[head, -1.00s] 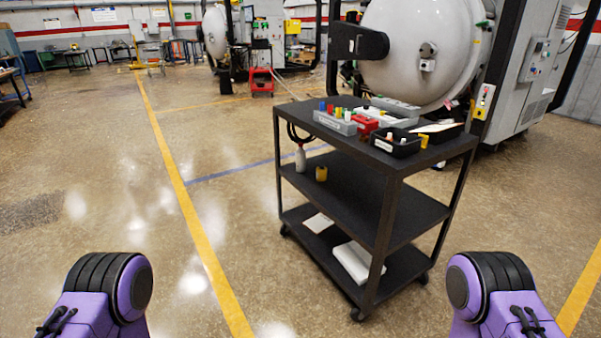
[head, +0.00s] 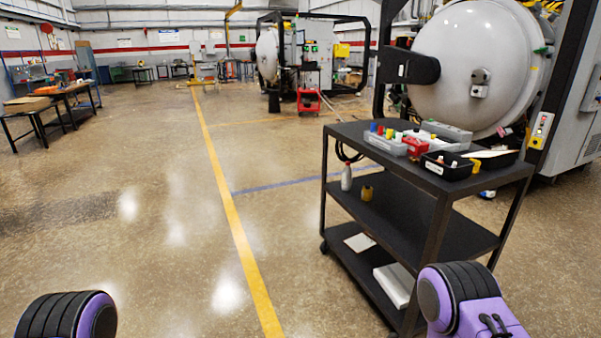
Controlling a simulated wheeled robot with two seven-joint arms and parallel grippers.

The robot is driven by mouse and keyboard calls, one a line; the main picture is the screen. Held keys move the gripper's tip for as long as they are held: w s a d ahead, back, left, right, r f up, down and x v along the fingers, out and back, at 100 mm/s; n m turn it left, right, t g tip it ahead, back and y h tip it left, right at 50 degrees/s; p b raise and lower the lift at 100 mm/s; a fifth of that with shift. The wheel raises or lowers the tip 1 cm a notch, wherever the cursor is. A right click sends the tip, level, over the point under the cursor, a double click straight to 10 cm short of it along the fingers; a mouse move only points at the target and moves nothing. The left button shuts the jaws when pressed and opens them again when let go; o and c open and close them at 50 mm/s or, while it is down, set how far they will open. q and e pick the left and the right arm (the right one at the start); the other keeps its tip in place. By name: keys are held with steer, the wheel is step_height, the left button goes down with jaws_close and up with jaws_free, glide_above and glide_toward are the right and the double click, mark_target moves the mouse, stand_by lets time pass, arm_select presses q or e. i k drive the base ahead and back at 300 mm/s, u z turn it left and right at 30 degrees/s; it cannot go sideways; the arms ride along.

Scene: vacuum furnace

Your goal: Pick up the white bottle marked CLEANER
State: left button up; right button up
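A white bottle (head: 347,177) stands upright on the middle shelf of the black cart (head: 405,222), near its left end. Its marking is too small to read. A small yellow-brown container (head: 367,193) stands just right of it. Parts of my two purple arms show at the bottom left and bottom right. Neither gripper is in view, so I cannot see whether they hold anything. My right arm overlaps the cart's lower front corner in the picture.
The cart's top holds a grey bin (head: 388,144), a black bin (head: 446,169) and small coloured items. A white block (head: 395,285) lies on the bottom shelf. A large round furnace door (head: 475,65) stands behind. Open floor (head: 160,240) lies left of the cart.

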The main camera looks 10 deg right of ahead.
mark_target(347, 173)
steer(key=u, duration=0.55)
steer(key=i, duration=2.5)
steer(key=z, duration=1.5)
steer(key=i, duration=0.8)
steer(key=z, duration=0.9)
steer(key=i, duration=0.55)
steer(key=u, duration=0.05)
